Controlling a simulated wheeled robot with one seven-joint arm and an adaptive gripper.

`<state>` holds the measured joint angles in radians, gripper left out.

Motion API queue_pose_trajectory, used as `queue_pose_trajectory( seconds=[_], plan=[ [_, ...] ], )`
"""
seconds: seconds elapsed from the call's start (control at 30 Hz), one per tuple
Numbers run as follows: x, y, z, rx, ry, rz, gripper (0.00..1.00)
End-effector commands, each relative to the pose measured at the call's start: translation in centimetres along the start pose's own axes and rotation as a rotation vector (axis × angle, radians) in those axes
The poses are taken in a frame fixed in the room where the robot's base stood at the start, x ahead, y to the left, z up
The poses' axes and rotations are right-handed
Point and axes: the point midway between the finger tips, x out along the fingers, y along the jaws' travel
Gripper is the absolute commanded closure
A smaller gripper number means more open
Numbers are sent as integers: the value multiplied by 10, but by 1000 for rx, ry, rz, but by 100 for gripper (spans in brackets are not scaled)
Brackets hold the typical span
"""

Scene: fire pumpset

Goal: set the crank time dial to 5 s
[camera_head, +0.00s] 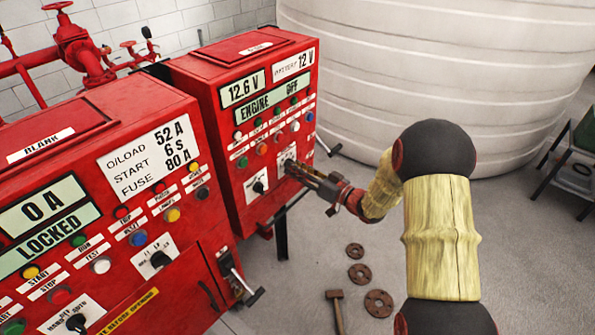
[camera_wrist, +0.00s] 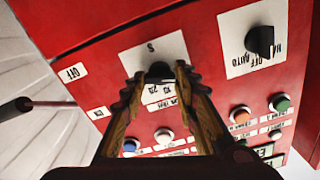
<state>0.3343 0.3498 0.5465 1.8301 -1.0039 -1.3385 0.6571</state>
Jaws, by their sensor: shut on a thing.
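The crank time dial (camera_wrist: 159,69) is a small black knob on a white plate on the engine panel's red front. In the wrist view, which is upside down, my gripper (camera_wrist: 158,77) has its two fingers closed on either side of this knob. The plate (camera_wrist: 135,58) has a mark like a 5 above the knob and a 10 and 20 just below it. The knob's pointer is hidden between the fingers, so its setting cannot be read. In the head view my gripper (camera_head: 293,169) touches the panel at this plate.
The engine panel (camera_head: 242,90) shows 12.6 V and ENGINE OFF. A HAND/OFF/AUTO selector (camera_wrist: 260,40) is beside the dial, and coloured buttons (camera_wrist: 240,117) are near. A crank-like handle (camera_head: 327,142) sticks out at the right. Discs (camera_head: 360,273) and a hammer (camera_head: 337,310) lie on the floor.

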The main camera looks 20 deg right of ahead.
Motion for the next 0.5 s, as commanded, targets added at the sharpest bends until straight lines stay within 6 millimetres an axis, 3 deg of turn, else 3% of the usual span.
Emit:
queue_pose_trajectory(
  seconds=[0.5],
  plan=[
    [0,0,1,-150,-1,1,95]
  ],
)
